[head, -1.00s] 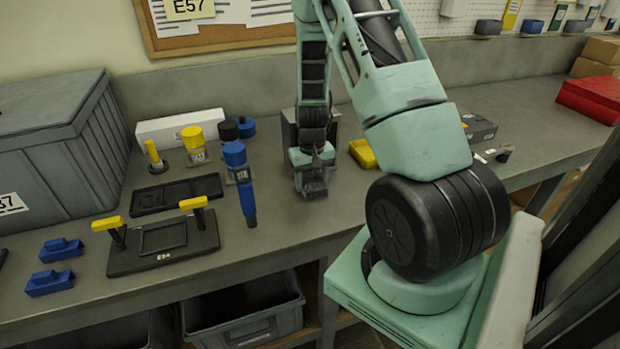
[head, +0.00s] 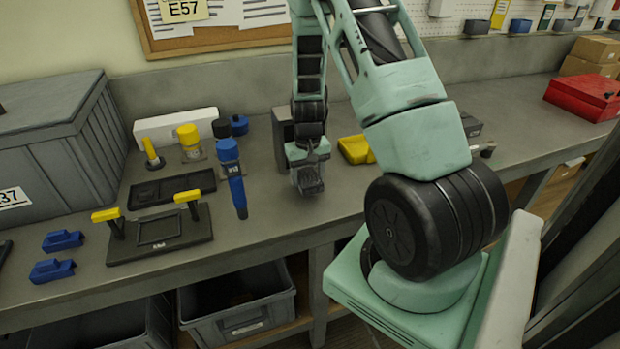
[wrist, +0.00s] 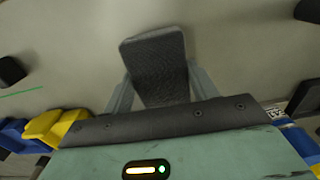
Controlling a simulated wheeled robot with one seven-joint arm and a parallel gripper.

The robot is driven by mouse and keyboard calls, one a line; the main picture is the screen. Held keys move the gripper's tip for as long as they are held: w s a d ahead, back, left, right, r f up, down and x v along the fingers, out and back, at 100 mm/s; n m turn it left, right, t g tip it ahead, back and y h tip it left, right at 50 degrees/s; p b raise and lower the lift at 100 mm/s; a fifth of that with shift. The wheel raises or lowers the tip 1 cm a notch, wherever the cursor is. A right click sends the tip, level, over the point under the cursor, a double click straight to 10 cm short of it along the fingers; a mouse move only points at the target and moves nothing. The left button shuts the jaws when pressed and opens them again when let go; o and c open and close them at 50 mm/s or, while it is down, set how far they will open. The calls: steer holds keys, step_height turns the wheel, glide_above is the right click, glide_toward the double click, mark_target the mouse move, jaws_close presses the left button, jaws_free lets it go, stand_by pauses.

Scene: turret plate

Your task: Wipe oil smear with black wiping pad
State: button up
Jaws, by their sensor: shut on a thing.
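My gripper (head: 308,180) is low over the bench, to the right of the blue tool, in the head view. In the wrist view my gripper (wrist: 163,88) is shut on the black wiping pad (wrist: 158,62), a dark textured slab between the two pale green fingers. The pad points away from the palm over the grey bench top (wrist: 235,60). I cannot tell whether it touches the surface. I cannot make out an oil smear in either view; the pad and gripper hide part of the bench.
A blue-topped tool (head: 231,175) stands left of my gripper. A yellow bin (head: 354,149) is to the right, and a black plate with yellow handles (head: 160,236) is at the left. The bench front edge is close. Open bench lies farther right (head: 520,125).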

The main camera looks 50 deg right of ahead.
steer(key=r+p, duration=0.1)
steer(key=r, duration=0.2)
steer(key=shift+w+a+p, duration=0.15)
steer(key=shift+w+p, duration=0.05)
steer(key=shift+p, duration=0.2)
steer(key=shift+s+r+p, duration=0.1)
steer(key=shift+r+p, duration=0.85)
steer(key=shift+r, duration=0.3)
steer(key=shift+f, duration=0.1)
